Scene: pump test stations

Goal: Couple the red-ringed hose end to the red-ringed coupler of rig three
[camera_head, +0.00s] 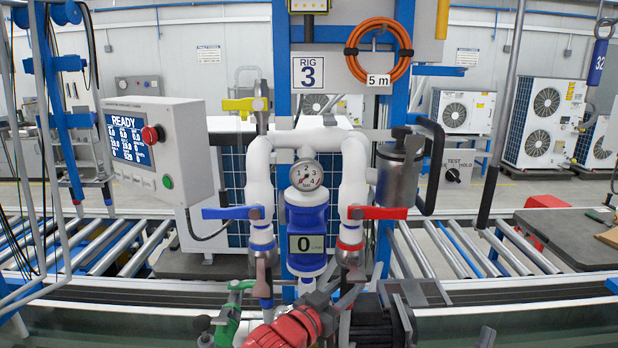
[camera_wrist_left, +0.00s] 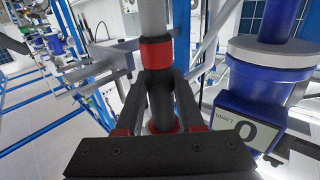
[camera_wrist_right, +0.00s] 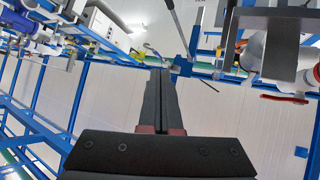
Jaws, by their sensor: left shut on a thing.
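The red-ringed coupler (camera_head: 350,247) of rig three hangs below the red lever (camera_head: 378,213), right of the blue flow meter (camera_head: 306,220). My left gripper (camera_wrist_left: 162,95) is shut around the dark grip of the hose end, with its red ring (camera_wrist_left: 157,52) just beyond the fingers. In the head view this gripper (camera_head: 336,288) is low at the red-ringed coupler, partly hidden by my red wrist. Whether hose end and coupler touch is hidden. My right gripper (camera_wrist_right: 160,85) has its fingers together, empty.
The blue-lever coupler (camera_head: 263,262) is left of the flow meter. A control box (camera_head: 160,150) stands at the left, and a steel canister (camera_head: 400,170) is right of the pipes. Roller conveyors (camera_head: 465,248) run behind. A dark-ended rod (camera_head: 490,185) hangs at the right.

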